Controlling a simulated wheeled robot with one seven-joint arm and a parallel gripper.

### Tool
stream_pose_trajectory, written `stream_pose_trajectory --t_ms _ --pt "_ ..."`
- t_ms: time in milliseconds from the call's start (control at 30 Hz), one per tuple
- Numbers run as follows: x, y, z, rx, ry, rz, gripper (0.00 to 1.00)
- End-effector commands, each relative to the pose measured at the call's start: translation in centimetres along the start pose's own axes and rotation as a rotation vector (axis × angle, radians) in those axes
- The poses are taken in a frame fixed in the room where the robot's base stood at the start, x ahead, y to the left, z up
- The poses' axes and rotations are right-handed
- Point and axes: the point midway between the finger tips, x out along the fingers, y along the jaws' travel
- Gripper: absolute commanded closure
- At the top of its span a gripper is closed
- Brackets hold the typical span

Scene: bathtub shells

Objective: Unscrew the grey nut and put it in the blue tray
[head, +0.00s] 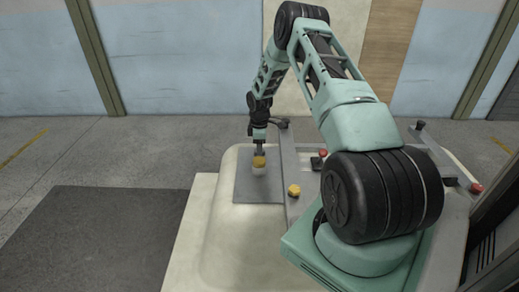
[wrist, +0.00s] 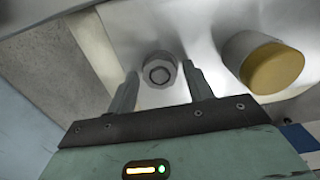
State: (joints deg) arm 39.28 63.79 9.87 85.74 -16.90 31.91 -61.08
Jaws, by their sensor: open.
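The grey nut (wrist: 158,69) shows in the wrist view as a round grey collar with a dark-ringed end, set against a pale shiny surface. My gripper (wrist: 160,72) is open, with one finger on each side of the nut in the picture. I see gaps between the fingers and the nut, and cannot tell how far the fingertips reach along it. In the head view my gripper (head: 259,151) points down over the pale tub shell (head: 225,230), and the nut cannot be made out. A blue patch (wrist: 300,137) at the wrist view's right edge may be the blue tray.
A yellow-capped post (wrist: 272,68) stands right of the nut in the wrist view. In the head view a yellow cap (head: 259,162) is just below my gripper and another (head: 294,190) is to the right.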

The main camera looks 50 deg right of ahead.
Motion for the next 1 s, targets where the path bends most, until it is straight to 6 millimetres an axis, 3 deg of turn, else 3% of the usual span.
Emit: stream_pose_trajectory --t_ms 200,333,567,1000 --pt "-0.02 -0.01 0.01 0.007 0.0 0.0 0.51" --pt "-0.01 0.0 0.01 0.005 0.0 0.0 0.87" --pt "-0.02 0.0 0.05 -0.083 0.001 -0.001 0.92" --pt "-0.1 -0.03 0.04 -0.869 0.002 -0.001 0.92"
